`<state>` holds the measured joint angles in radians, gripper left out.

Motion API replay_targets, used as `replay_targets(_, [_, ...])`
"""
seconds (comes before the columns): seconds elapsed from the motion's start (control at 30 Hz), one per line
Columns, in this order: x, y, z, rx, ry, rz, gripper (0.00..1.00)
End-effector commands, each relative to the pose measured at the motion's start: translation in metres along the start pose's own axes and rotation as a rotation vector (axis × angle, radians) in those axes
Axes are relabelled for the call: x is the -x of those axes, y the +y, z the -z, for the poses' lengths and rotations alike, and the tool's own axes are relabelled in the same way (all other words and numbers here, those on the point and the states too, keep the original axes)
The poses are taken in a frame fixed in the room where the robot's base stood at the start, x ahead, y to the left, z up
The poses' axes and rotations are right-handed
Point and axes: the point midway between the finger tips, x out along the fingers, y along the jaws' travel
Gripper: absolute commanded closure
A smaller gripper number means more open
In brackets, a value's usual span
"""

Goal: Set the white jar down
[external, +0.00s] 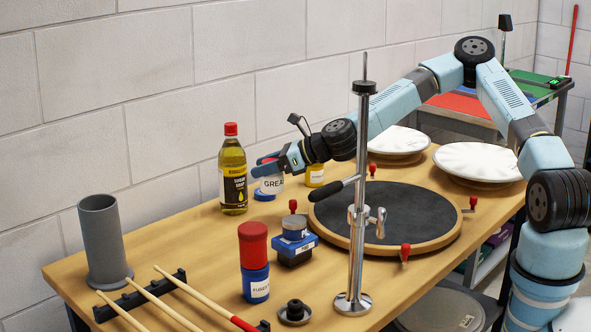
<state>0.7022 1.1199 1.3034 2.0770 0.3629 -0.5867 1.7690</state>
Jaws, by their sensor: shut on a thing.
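The white jar (271,185), with a "GREA..." label and blue at its base, is near the back of the bench (215,255), just right of the yellow oil bottle (233,182). My gripper (262,169) reaches in from the right and is shut on the jar near its top. The jar looks upright. The fingers hide its upper part. I cannot tell from this view whether its base touches the bench top or hangs slightly above it.
A yellow container (315,175) stands close on the right. A chrome stand (357,250) and round drum pad (395,212) are in front. A blue block (296,250), red-and-blue can (254,262), grey tube (103,240) and drumsticks (155,305) occupy the front left.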

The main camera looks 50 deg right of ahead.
Motion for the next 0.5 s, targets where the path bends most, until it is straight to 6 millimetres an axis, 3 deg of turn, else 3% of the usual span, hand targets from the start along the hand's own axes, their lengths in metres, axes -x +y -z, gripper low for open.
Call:
replay_targets(0.27, [0.036,-0.068,0.016,0.01,-0.003,-0.036,0.81])
replay_targets(0.5, [0.08,-0.127,0.029,0.03,-0.002,-0.074,0.81])
